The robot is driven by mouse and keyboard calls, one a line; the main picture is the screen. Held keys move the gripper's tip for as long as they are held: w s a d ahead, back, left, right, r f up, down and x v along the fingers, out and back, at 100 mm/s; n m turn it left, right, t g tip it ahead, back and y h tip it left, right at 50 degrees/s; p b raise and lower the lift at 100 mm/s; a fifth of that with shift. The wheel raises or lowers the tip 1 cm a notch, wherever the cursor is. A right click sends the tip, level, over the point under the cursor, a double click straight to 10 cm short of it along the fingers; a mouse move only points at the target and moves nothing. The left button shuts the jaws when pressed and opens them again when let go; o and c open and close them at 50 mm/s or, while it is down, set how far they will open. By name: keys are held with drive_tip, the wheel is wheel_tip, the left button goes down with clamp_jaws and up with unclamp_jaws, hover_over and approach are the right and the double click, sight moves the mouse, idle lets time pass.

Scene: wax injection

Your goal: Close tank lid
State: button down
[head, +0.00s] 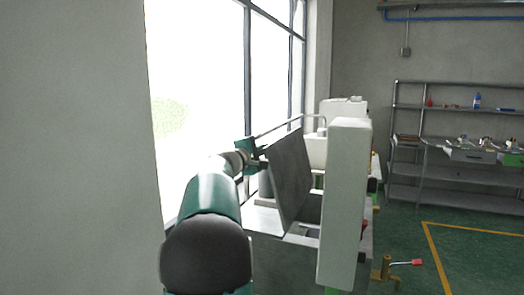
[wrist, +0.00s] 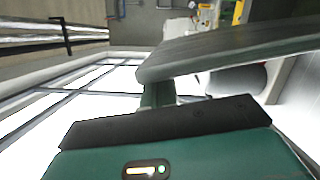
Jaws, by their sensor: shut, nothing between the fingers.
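The tank lid (head: 290,178) is a dark grey flat plate. It stands raised and steeply tilted above the tank (head: 262,217), whose pale top shows below it. My gripper (head: 260,163) is at the lid's left side, near its upper left edge, shut and empty. In the wrist view the lid (wrist: 235,52) is a broad dark slab crossing the upper right, very close to the green fingers (wrist: 158,93). The lid hides part of the finger area, and I cannot tell whether they touch.
A tall white housing (head: 345,200) stands right of the lid. A valve with a red handle (head: 403,263) sticks out low on the right. Tall windows (head: 197,90) line the left side. Metal shelves (head: 455,150) stand at the back right, with open green floor (head: 475,250) before them.

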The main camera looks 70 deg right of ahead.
drive_tip(key=s+a+m+t+y, duration=0.1)
drive_tip(key=s+m+y, duration=0.1)
drive_tip(key=s+m, duration=0.7)
drive_tip(key=shift+s+a+f+m+t, duration=0.2)
drive_tip(key=shift+s+a+m+t, duration=0.15)
drive_tip(key=shift+s, duration=4.05)
drive_tip(key=shift+r, duration=0.15)
